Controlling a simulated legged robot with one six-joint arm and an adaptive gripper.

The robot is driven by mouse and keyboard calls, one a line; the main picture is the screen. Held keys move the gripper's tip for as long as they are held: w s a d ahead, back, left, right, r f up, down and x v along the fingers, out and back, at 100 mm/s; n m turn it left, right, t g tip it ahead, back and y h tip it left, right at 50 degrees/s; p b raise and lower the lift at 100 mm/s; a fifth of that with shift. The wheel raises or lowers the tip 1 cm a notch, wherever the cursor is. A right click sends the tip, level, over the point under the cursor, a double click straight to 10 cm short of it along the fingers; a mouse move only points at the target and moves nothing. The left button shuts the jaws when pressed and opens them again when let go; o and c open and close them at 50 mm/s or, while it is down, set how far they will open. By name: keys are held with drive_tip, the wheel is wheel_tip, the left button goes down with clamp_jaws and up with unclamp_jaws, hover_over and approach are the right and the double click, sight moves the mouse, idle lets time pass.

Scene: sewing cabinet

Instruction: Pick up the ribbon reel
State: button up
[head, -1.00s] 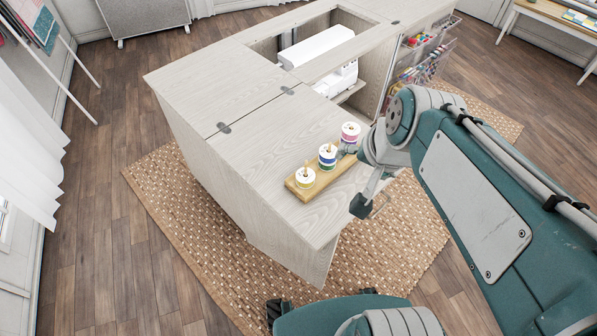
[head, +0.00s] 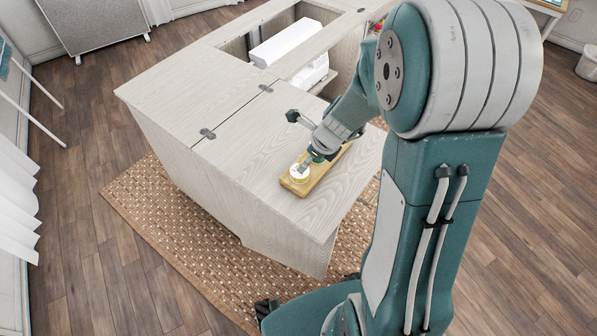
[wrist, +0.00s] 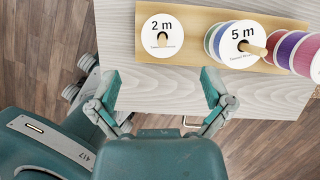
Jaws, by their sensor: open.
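A wooden board (head: 322,178) on the cabinet top carries ribbon reels on pegs. The white reel marked 2 m (wrist: 161,36) is at the left in the wrist view and at the near end of the board in the head view (head: 299,175). Beside it in the wrist view is a taller reel or stack marked 5 m (wrist: 240,44). A purple and red one (wrist: 298,52) is cut by the right edge. My gripper (wrist: 162,88) is open and empty, its fingers spread below the 2 m reel in that view. In the head view, my arm hides the farther reels.
A white sewing machine (head: 290,48) sits in the cabinet opening behind. The cabinet top (head: 220,165) is clear left of the board. A woven rug (head: 160,210) lies on the wooden floor around the cabinet.

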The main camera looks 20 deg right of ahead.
sight(306, 173)
drive_tip(key=shift+x, duration=1.2)
drive_tip(key=shift+w+d+f, duration=0.1)
drive_tip(key=shift+d+f, duration=0.05)
drive_tip(key=shift+f, duration=0.35)
drive_tip(key=x, duration=0.3)
drive_tip(key=shift+w+d+f, duration=0.1)
drive_tip(key=shift+f, duration=0.15)
drive_tip(key=shift+w+a+f, duration=0.1)
drive_tip(key=shift+a+f, duration=0.3)
drive_tip(key=shift+a, duration=0.1)
drive_tip(key=shift+d, duration=0.25)
drive_tip(key=c, duration=0.9)
